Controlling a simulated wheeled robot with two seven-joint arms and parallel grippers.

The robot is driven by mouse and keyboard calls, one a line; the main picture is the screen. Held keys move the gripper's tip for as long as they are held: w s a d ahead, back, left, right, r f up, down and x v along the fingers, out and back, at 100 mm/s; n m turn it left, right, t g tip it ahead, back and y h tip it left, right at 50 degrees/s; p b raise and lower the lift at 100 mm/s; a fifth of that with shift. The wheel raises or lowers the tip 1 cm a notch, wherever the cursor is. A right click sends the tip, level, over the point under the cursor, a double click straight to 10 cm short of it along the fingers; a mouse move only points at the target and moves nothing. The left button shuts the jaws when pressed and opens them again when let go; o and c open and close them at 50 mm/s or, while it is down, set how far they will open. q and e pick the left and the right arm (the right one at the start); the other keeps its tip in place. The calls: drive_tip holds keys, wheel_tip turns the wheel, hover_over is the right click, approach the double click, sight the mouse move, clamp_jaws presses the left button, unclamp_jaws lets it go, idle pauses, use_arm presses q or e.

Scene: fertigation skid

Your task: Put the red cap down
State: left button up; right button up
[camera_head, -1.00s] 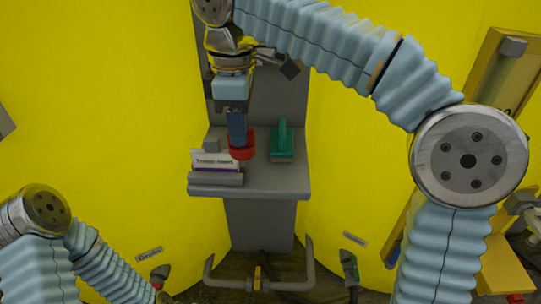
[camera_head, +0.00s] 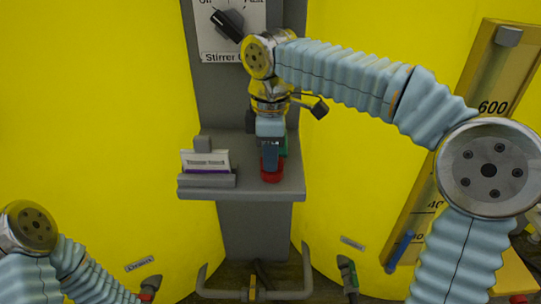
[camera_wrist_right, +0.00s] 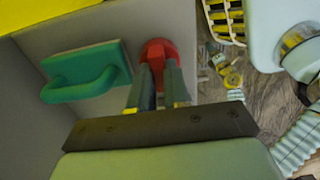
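The red cap (camera_head: 271,174) is at the front right part of the grey shelf (camera_head: 228,190). My right gripper (camera_head: 270,160) points down at it, with its fingers on either side of the cap's upper part. The wrist view also shows the red cap (camera_wrist_right: 159,52) between the fingertips of my right gripper (camera_wrist_right: 160,72). The fingers look closed on it. I cannot tell whether the cap touches the shelf or hangs just above it. My left gripper is not in view; only part of my left arm shows at lower left.
A green handled block (camera_wrist_right: 85,72) lies beside the cap, mostly hidden behind my gripper in the head view. A card holder (camera_head: 207,180) with a white card stands at the shelf's left. Large yellow tanks (camera_head: 100,120) flank the shelf. A stirrer switch (camera_head: 227,25) is above.

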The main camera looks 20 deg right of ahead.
drive_tip(key=o, duration=0.4)
wheel_tip(320, 180, up, 12)
drive_tip(key=p, duration=0.3)
drive_tip(key=shift+p, duration=0.4)
